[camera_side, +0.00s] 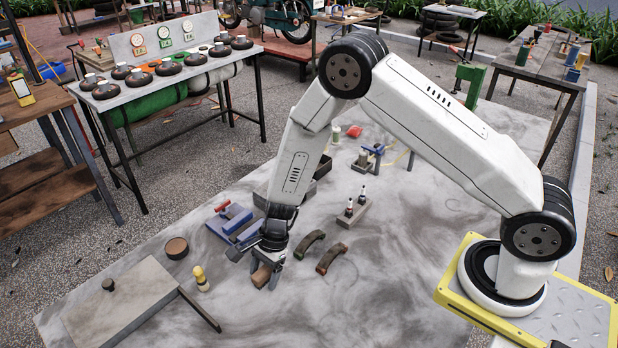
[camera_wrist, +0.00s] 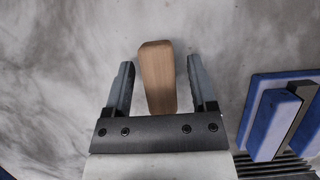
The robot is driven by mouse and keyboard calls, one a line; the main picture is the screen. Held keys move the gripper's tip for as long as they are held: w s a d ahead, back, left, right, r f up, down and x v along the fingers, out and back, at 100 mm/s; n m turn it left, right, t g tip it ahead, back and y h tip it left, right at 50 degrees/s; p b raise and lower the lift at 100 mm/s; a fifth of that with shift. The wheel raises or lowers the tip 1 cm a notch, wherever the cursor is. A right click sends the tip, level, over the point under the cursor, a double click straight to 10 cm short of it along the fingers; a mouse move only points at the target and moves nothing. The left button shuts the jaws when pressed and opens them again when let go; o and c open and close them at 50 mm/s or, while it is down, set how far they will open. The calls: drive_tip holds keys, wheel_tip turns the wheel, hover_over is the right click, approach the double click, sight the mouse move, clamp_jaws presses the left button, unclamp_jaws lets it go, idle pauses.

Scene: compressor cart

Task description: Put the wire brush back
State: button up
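A plain wooden block-like piece (camera_wrist: 157,78), tapered towards my wrist, lies between the fingers of my gripper (camera_wrist: 161,64) in the wrist view. A gap shows on each side of it, so the fingers are open around it. In the side view the wooden piece (camera_side: 262,276) is at the tips of my gripper (camera_side: 266,270), low over the grey work surface. It may be the wire brush's wooden part; no bristles show, so I cannot tell. Where the brush belongs is not clear from these views.
A blue block-shaped tool (camera_side: 231,219) stands behind my gripper; it shows at right in the wrist view (camera_wrist: 272,122). Two curved pieces (camera_side: 310,243) lie to the right. A yellow-topped brush (camera_side: 201,279), round tin (camera_side: 176,248) and grey plate (camera_side: 125,300) are left.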

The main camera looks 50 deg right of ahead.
drive_tip(key=shift+r, duration=0.1)
drive_tip(key=v, duration=1.2)
drive_tip(key=shift+d+r, duration=0.1)
idle(0.7)
drive_tip(key=s+d+r+n+t+h, duration=0.1)
drive_tip(key=s+d+r+n, duration=0.3)
drive_tip(key=n, duration=0.5)
drive_tip(key=s+d+r+n+t+h, duration=0.1)
drive_tip(key=s+d+r+n+h, duration=0.2)
drive_tip(key=s+n, duration=0.6)
drive_tip(key=shift+d+r+t, duration=0.3)
drive_tip(key=shift+d+r, duration=0.65)
drive_tip(key=shift+d, duration=0.2)
